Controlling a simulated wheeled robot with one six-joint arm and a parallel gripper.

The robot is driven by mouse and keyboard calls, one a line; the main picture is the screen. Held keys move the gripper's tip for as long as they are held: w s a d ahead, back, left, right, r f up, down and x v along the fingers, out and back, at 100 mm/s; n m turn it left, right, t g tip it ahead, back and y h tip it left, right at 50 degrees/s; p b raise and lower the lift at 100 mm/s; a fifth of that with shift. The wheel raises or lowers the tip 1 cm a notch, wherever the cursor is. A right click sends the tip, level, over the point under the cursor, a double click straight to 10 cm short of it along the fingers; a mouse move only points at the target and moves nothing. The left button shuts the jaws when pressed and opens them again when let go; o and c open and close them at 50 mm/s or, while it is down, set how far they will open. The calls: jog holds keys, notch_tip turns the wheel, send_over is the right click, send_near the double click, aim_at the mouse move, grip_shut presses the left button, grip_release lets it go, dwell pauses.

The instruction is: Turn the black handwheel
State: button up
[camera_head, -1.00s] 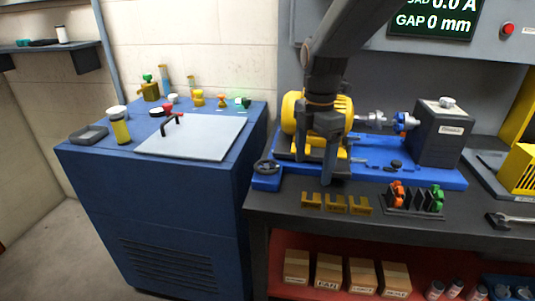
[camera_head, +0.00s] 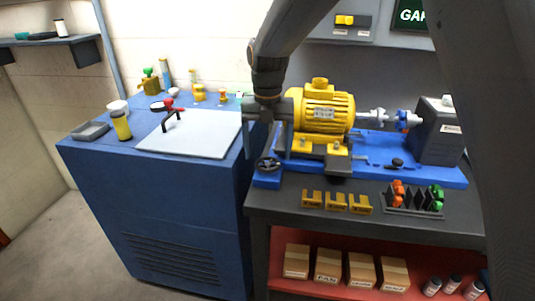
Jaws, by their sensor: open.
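The black handwheel (camera_head: 267,164) sits at the front left end of the blue base plate (camera_head: 377,176) on the workbench. It looks round and mostly unobstructed. My gripper (camera_head: 261,146) points down just above and behind the handwheel in the picture, with its dark fingers apart and nothing between them. Whether the fingertips touch the wheel is hard to tell; a small gap seems to show.
A yellow motor (camera_head: 322,112) stands on the base plate right beside my gripper, coupled by a shaft to a dark grey block (camera_head: 437,138). Yellow brackets (camera_head: 336,202) lie in front. A blue cabinet (camera_head: 160,215) stands to the left.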

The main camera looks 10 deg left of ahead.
jog(key=shift+f, duration=1.15)
jog(key=c, duration=1.1)
